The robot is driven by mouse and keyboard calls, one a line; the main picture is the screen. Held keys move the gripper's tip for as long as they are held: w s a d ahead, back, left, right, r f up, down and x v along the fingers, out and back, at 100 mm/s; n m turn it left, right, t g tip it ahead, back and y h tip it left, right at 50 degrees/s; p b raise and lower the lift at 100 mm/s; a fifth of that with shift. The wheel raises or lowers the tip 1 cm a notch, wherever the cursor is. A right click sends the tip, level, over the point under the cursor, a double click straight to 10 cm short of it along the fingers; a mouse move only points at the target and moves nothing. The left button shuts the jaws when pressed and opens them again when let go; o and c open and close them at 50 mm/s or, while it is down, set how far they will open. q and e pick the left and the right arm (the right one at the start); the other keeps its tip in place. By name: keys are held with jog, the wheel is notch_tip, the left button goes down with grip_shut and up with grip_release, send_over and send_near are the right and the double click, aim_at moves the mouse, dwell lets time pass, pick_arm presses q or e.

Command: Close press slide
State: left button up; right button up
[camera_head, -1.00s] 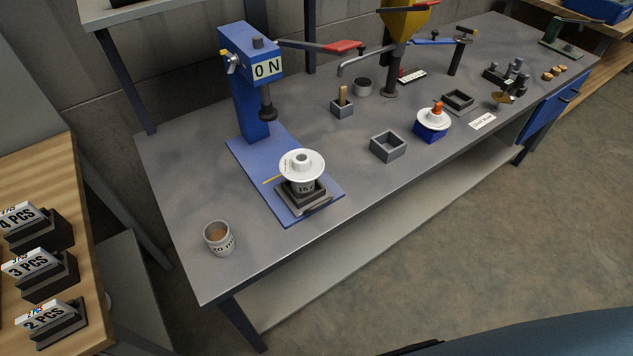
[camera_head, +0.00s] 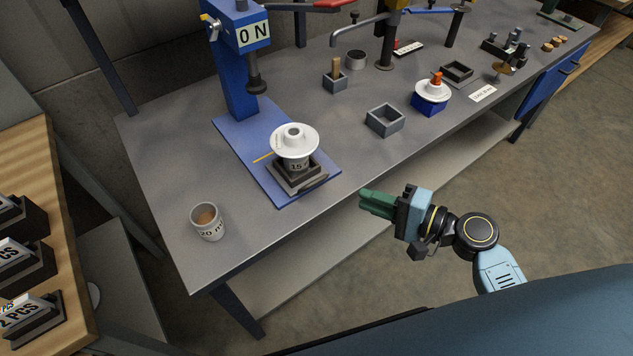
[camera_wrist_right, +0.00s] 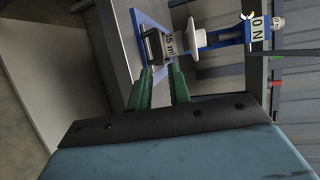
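The blue press (camera_head: 236,70) with an "ON" label stands at the back left of the grey bench. Its dark ram hangs above its blue base plate (camera_head: 240,145). A dark square slide holder (camera_head: 297,180) sits at the front end of this plate, forward of the ram. A white disc-shaped insulator (camera_head: 294,141) rests on a labelled cup in the holder. My right gripper (camera_head: 364,202), with green fingers, is in front of the bench, right of the holder and apart from it. In the right wrist view its fingers (camera_wrist_right: 163,78) are apart and empty. My left gripper is out of view.
A cup marked 20 ml (camera_head: 207,221) stands at the bench's front left. An empty grey square tray (camera_head: 384,121) and a blue block with a white disc (camera_head: 432,92) lie to the right. The bench's front edge runs between my right gripper and the holder.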

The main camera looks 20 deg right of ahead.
aim_at(319, 182)
jog(key=x, duration=1.3)
jog(key=shift+w+r, duration=0.1)
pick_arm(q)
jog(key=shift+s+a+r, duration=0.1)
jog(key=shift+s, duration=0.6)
pick_arm(e)
jog(key=shift+c, duration=0.5)
grip_shut()
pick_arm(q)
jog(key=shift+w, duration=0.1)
